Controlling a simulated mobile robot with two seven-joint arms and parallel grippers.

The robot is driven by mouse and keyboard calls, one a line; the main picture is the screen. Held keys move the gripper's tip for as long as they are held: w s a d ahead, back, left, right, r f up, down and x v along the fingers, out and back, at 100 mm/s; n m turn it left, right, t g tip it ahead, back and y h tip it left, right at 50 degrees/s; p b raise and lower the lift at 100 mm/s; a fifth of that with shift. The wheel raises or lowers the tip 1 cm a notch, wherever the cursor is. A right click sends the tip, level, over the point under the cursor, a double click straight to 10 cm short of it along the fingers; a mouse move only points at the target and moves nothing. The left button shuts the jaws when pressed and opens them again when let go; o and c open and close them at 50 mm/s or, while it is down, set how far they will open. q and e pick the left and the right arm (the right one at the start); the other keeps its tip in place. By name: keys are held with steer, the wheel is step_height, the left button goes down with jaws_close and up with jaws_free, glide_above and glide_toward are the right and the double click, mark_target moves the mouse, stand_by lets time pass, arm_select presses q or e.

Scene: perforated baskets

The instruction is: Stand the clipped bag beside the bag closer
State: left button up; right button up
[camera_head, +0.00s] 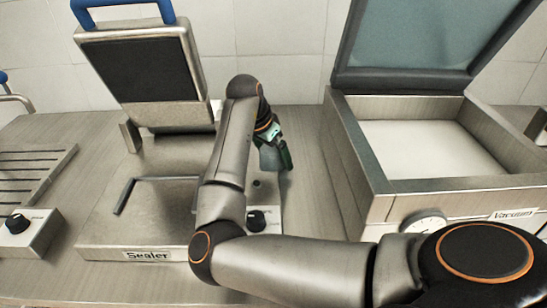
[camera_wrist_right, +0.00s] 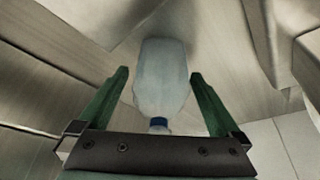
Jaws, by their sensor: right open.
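The clipped bag is a pale, translucent bag (camera_wrist_right: 162,85) with a blue clip at the end nearest my palm in the right wrist view. My right gripper (camera_wrist_right: 160,73) has its green fingers spread, one on each side of the bag, with gaps visible. In the head view the bag (camera_head: 270,157) shows partly beside the green fingers of my right gripper (camera_head: 280,147), over the counter just right of the bag closer. The bag closer (camera_head: 130,225) is the metal machine labelled Sealer, its hinged lid raised. My forearm hides part of it. My left gripper is not in view.
A vacuum machine (camera_head: 345,165) with its lid raised stands on the right. A slotted metal unit (camera_head: 35,225) with a black knob is at the left. A strip of bare counter (camera_head: 312,150) lies between the bag and the vacuum machine. A tiled wall closes the back.

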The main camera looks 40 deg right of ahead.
steer(key=shift+r, duration=0.15)
jaws_close()
stand_by(0.6)
